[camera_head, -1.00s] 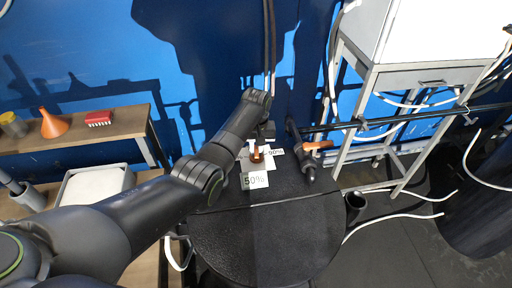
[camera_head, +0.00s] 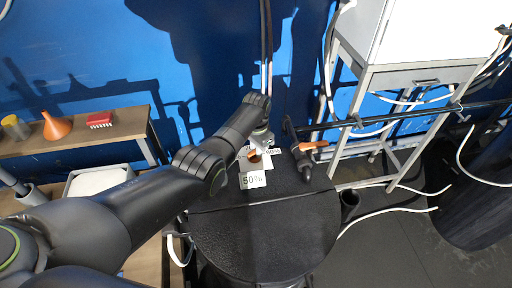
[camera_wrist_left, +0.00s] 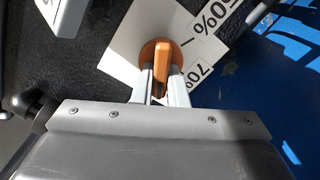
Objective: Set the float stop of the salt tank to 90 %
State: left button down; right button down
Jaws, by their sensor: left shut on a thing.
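The float stop is an orange knob (camera_head: 254,159) on a white plate on the black tank lid (camera_head: 265,235). In the left wrist view, the knob (camera_wrist_left: 161,50) has a round base and a raised grip bar. My left gripper (camera_head: 261,147) comes down on it from behind. In the left wrist view, its two pale fingers (camera_wrist_left: 160,88) are shut on the bar. A "50%" label (camera_head: 253,180) lies in front of the knob and a "90%" label (camera_head: 272,151) to its right. A "70%" mark (camera_wrist_left: 196,74) shows in the left wrist view. My right gripper is out of view.
A dark valve with an orange lever (camera_head: 314,145) stands right of the knob, close to my gripper. A metal-framed stand (camera_head: 420,76) is at the right, with loose white hoses. A shelf at the left holds an orange funnel (camera_head: 55,126) and a red block (camera_head: 99,120).

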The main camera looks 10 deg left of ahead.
pick_arm(q)
jog(key=shift+r+m, duration=0.15)
jog(key=shift+m, duration=0.95)
jog(key=shift+d, duration=0.1)
jog(key=c, duration=1.4)
grip_release()
jog(key=shift+c, duration=0.2)
jog(key=shift+r+p, duration=0.4)
notch_tip(320, 180, up, 16)
jog(key=b, duration=0.1)
jog(key=shift+r+b, duration=0.25)
jog(key=shift+b, duration=0.05)
jog(key=shift+f, duration=0.1)
